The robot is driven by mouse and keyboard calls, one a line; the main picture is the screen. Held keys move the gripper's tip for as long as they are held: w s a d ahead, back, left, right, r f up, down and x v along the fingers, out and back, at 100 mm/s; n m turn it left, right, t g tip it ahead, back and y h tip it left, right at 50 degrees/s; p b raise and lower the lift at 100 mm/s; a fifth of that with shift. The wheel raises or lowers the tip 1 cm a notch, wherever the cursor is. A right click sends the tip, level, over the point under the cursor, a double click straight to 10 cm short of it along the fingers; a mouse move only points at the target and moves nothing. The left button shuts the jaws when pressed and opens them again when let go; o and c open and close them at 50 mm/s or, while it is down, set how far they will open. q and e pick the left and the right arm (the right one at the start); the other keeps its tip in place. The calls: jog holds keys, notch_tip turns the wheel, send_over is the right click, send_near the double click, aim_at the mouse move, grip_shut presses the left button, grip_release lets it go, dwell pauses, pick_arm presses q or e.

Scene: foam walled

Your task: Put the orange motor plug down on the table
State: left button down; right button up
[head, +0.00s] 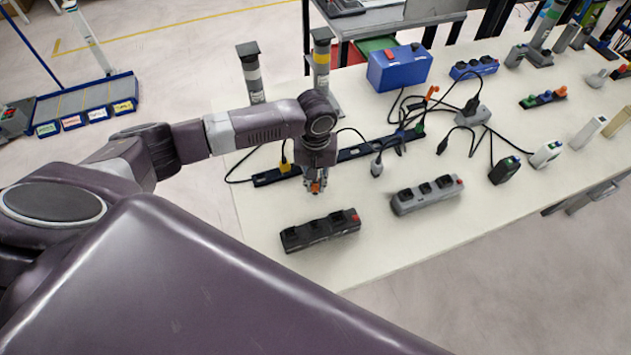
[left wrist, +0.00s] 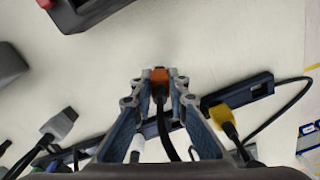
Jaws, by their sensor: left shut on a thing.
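My left gripper (head: 316,186) hangs pointing down over the pale table (head: 385,262), behind the black power strip with the red switch. It is shut on the orange motor plug (left wrist: 159,75), which shows between the fingertips in the left wrist view. A black cable runs from the plug back between the fingers. In the head view only a small bit of orange shows at the fingertips. I cannot tell whether the plug touches the table. My right gripper is in neither view.
A black power strip (head: 320,231) and a grey one (head: 427,194) lie in front. A long dark rail (head: 362,150) with a yellow plug (left wrist: 221,114) lies behind. Cables and a blue box (head: 399,67) are farther back. Bare table lies between the gripper and the front strips.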

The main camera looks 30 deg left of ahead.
pick_arm(q)
jog(key=shift+f, duration=0.1)
jog(key=c, duration=1.9)
grip_release()
notch_tip(320, 180, up, 12)
jog(key=shift+r+b, duration=0.15)
jog(key=shift+b, duration=0.5)
